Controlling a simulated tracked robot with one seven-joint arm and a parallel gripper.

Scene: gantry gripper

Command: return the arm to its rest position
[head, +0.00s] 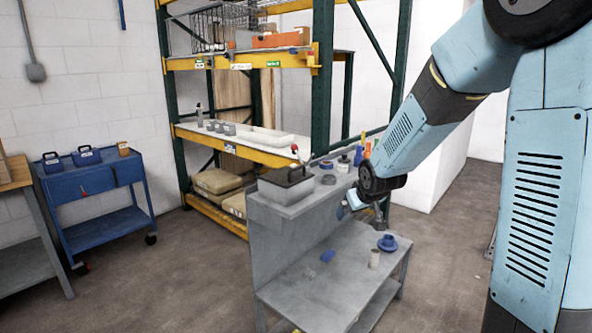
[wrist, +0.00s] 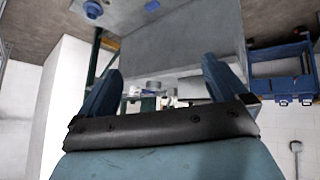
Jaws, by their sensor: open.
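My light-blue arm comes in from the upper right of the head view and reaches down to the left over the grey workbench (head: 310,290). Its end is above the bench's right part, where the fingers are small and partly hidden. In the wrist view my gripper (wrist: 160,82) shows two blue fingers spread wide apart, with nothing between them.
A raised grey shelf with a grey box (head: 286,186) and small items backs the bench. A green and orange rack (head: 322,80) stands behind it. A blue cart (head: 95,190) is at the left. Open floor (head: 185,275) lies between cart and bench.

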